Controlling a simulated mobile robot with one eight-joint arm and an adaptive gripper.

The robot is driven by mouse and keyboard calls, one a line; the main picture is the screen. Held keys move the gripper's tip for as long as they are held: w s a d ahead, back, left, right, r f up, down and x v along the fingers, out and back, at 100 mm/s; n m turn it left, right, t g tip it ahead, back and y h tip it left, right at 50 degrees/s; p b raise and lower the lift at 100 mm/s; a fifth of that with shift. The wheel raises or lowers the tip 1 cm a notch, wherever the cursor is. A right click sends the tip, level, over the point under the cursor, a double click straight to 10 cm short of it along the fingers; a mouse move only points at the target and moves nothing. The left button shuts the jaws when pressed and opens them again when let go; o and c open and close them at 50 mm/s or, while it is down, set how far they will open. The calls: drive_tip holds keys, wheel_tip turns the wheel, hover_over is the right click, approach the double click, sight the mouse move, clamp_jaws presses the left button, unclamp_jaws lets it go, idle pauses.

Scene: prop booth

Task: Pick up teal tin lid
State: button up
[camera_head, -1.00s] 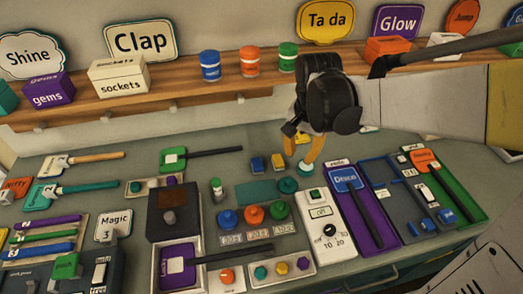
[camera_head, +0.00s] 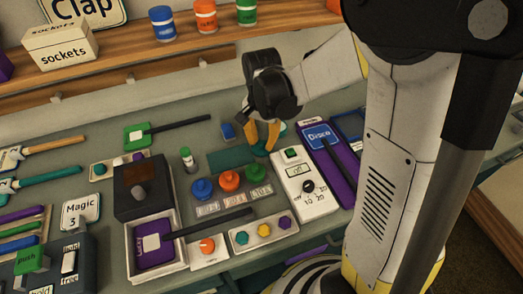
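A small round teal piece, which looks like the tin lid (camera_head: 259,149), sits on the grey counter right of the flat dark-teal pad (camera_head: 231,158). My gripper (camera_head: 261,142) has a black body and orange fingers. It points down over this piece, with the fingers apart and the tips close to it. I cannot tell whether they touch it. The fingers partly cover the piece. Another bit of teal (camera_head: 282,127) shows just behind the right finger, mostly hidden.
The white dial box (camera_head: 296,180) and purple Disco tray (camera_head: 334,190) stand close on the right. Blue, orange and green knobs (camera_head: 230,181) stand in front. A small blue block (camera_head: 227,131) is left of the gripper. The wooden shelf (camera_head: 110,78) runs behind.

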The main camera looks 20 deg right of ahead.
drive_tip(key=shift+f, duration=0.6)
clamp_jaws()
drive_tip(key=shift+r, duration=0.1)
drive_tip(key=shift+r, duration=0.1)
